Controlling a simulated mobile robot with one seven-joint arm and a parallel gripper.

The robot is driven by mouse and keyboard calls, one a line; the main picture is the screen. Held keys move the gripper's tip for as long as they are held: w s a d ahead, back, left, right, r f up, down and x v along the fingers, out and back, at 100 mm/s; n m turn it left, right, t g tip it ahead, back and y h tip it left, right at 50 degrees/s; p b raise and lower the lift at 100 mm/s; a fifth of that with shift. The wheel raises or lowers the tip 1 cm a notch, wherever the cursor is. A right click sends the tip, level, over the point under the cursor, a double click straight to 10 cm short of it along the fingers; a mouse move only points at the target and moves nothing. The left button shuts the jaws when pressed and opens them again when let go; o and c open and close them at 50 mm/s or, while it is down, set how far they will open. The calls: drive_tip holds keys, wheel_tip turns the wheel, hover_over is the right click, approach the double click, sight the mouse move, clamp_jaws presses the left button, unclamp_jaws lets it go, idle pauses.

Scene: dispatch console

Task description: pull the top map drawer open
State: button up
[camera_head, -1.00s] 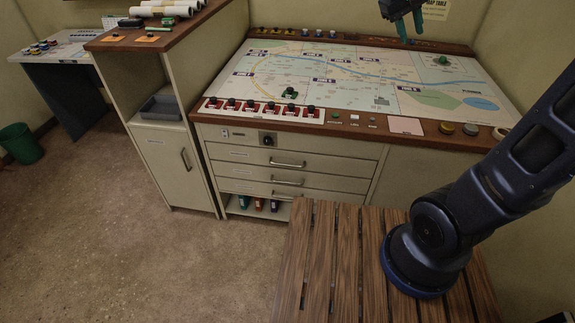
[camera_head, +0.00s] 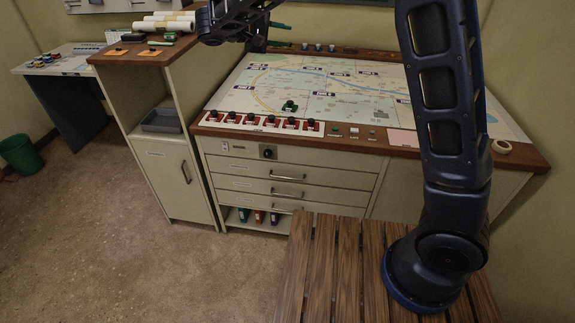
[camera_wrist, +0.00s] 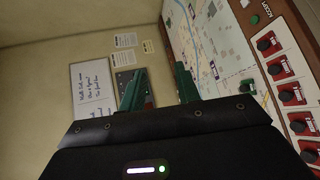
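The top map drawer (camera_head: 330,173) is the uppermost of several cream drawers under the map table and looks shut. Its metal bar handle (camera_head: 287,178) sits at the middle of its front. My gripper (camera_head: 279,34) is high above the back left of the map table, well above and away from the handle. In the wrist view its two green fingers (camera_wrist: 160,84) are apart with nothing between them. That view shows wall papers and part of the map, not the drawer.
A black knob (camera_head: 268,153) is on the strip above the drawer. Red switches (camera_head: 270,121) line the table's front edge. A slatted wooden surface (camera_head: 320,260) lies in front to the right. A cabinet (camera_head: 165,175) stands left.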

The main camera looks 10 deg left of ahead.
drive_tip(key=s+a+f+t, duration=0.2)
drive_tip(key=s+a, duration=0.1)
drive_tip(key=a, duration=0.4)
wheel_tip(320, 180, down, 61)
drive_tip(key=shift+n, duration=0.4)
drive_tip(key=x, duration=1.1)
drive_tip(key=shift+w+d, duration=0.1)
drive_tip(key=shift+d, duration=0.15)
clamp_jaws()
